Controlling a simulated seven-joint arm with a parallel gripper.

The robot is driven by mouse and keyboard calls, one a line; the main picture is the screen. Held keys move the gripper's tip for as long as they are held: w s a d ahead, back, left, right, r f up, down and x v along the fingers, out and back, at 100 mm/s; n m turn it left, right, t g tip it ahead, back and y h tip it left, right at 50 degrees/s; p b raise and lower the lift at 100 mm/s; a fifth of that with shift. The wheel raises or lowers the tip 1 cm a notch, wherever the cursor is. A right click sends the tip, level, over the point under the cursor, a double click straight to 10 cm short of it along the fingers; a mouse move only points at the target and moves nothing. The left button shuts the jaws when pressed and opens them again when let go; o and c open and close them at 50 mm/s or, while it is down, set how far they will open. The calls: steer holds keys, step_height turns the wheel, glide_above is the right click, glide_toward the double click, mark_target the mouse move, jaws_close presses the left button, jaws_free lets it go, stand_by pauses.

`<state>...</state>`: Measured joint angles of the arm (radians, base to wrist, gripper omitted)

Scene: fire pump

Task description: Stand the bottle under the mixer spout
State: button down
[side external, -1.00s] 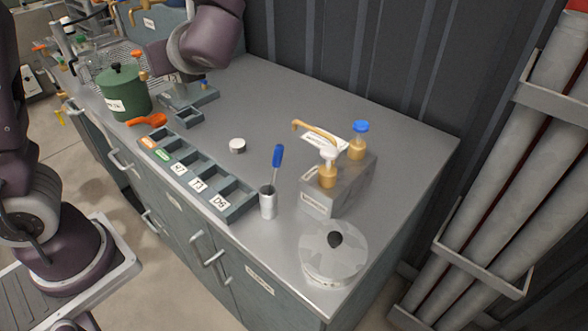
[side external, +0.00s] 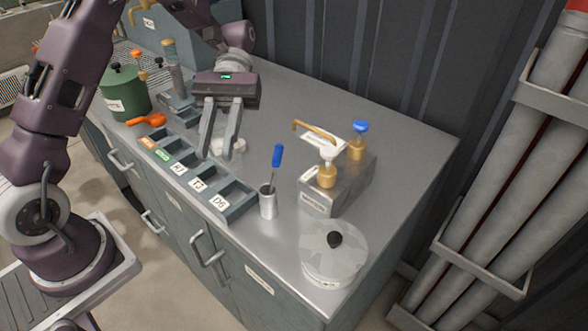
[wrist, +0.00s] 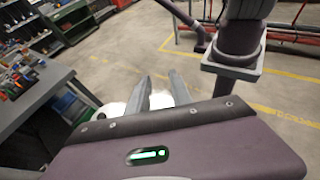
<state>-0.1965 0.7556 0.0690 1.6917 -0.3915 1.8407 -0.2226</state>
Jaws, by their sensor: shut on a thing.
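My gripper (side external: 217,154) points down over the bench, beside the row of grey trays. Its fingers are apart, with a pale, see-through thing between them, seemingly the bottle (side external: 223,147); its outline is hard to make out. The wrist view shows the fingers (wrist: 159,84) with a whitish shape (wrist: 160,100) between them. The mixer (side external: 335,190) is a grey box with a white-topped and a blue-topped brass fitting. Its brass spout (side external: 313,130) reaches left over the bench, to the right of my gripper.
A metal cup (side external: 268,204) with a blue-handled tool stands between my gripper and the mixer. A small white round piece (side external: 239,145) lies close by the fingers. A clear lidded dish (side external: 333,260) is at the front right. Labelled trays (side external: 199,184) line the front edge.

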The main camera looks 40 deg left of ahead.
steer(key=w+a+r+n+t+h, duration=0.2)
steer(key=w+a+r+n+t, duration=0.25)
steer(key=w+n+t, duration=0.5)
steer(key=w+a+r+n+t+h, duration=0.1)
steer(key=w+a+r+n+t, duration=0.3)
steer(key=w+n+t, duration=0.5)
steer(key=shift+m+g+h, duration=0.25)
steer(key=shift+m+h, duration=0.05)
steer(key=shift+m, duration=0.35)
steer(key=f, duration=0.7)
steer(key=d+f, duration=0.1)
steer(key=f, duration=1.4)
steer(key=shift+w+d+f, duration=0.1)
steer(key=shift+w+d, duration=0.1)
steer(key=shift+w+d+f, duration=0.15)
steer(key=shift+d+f, duration=0.05)
steer(key=shift+f, duration=0.35)
steer(key=shift+w+d+r, duration=0.1)
steer(key=shift+w+d, duration=0.3)
steer(key=shift+d, duration=0.2)
steer(key=shift+w+d, duration=0.35)
steer(key=shift+d, duration=0.25)
steer(key=w+d, duration=0.1)
steer(key=d, duration=0.1)
steer(key=w+d, duration=0.1)
steer(key=d, duration=0.1)
steer(key=shift+w+f, duration=0.25)
steer(key=shift+w, duration=0.05)
steer(key=shift+f, duration=0.3)
